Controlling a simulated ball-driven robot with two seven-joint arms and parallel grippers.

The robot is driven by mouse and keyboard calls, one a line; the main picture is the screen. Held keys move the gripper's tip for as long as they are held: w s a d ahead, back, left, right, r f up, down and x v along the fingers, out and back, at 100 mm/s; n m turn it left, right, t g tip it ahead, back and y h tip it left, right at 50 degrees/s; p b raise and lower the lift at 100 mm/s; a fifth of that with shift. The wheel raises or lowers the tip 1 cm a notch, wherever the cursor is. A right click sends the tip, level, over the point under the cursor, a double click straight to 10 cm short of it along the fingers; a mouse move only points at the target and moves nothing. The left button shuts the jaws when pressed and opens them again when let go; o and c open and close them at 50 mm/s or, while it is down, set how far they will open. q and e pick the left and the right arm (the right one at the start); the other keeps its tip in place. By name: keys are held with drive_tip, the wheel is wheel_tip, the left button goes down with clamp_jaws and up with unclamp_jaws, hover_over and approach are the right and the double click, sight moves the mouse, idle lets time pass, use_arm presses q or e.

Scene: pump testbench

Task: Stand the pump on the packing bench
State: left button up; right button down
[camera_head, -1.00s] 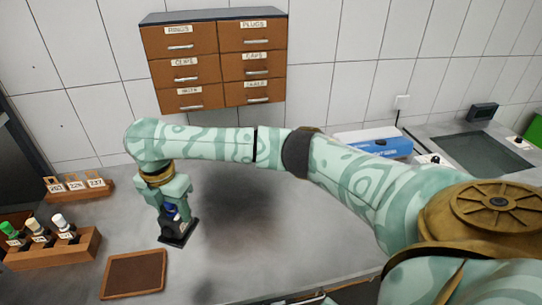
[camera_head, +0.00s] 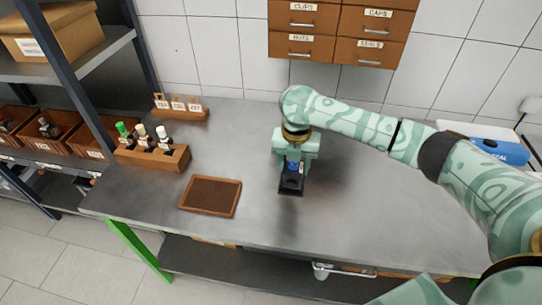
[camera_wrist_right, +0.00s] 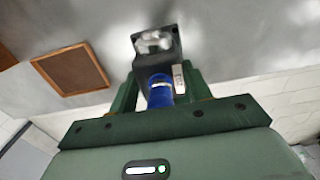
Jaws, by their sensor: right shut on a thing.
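The pump (camera_head: 291,181) is a small dark unit with a blue cylindrical part and a black square base. My right gripper (camera_head: 295,158) points down and is shut on it, base lowest, over the grey bench (camera_head: 250,225). A shadow lies on the bench top close by; I cannot tell for sure whether the base touches. In the right wrist view the pump (camera_wrist_right: 160,90) sits between the green fingers (camera_wrist_right: 160,95), its blue part nearest the camera and a small white label beside it. The fingers hide part of its body. My left gripper is not in view.
A brown framed mat (camera_head: 211,196) lies left of the pump. A wooden block with several capped bottles (camera_head: 152,157) and a small numbered rack (camera_head: 180,113) stand farther left. A shelf with bins (camera_head: 75,140) is beyond. A blue box (camera_head: 500,150) is at right. Bench around the pump is clear.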

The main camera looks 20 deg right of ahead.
drive_tip(key=d+f+b, duration=0.1)
drive_tip(key=f, duration=0.2)
drive_tip(key=s+d+f+b, duration=0.1)
drive_tip(key=f, duration=0.1)
drive_tip(key=d+f+b, duration=0.1)
drive_tip(key=d+f, duration=0.1)
drive_tip(key=f, duration=0.1)
drive_tip(key=shift+s+d+f, duration=0.1)
drive_tip(key=shift+s+f, duration=0.25)
drive_tip(key=shift+s, duration=0.05)
drive_tip(key=c, duration=0.6)
unclamp_jaws()
drive_tip(key=shift+f, duration=0.15)
drive_tip(key=shift+c, duration=0.2)
wheel_tip(320, 180, up, 12)
drive_tip(key=p, duration=0.4)
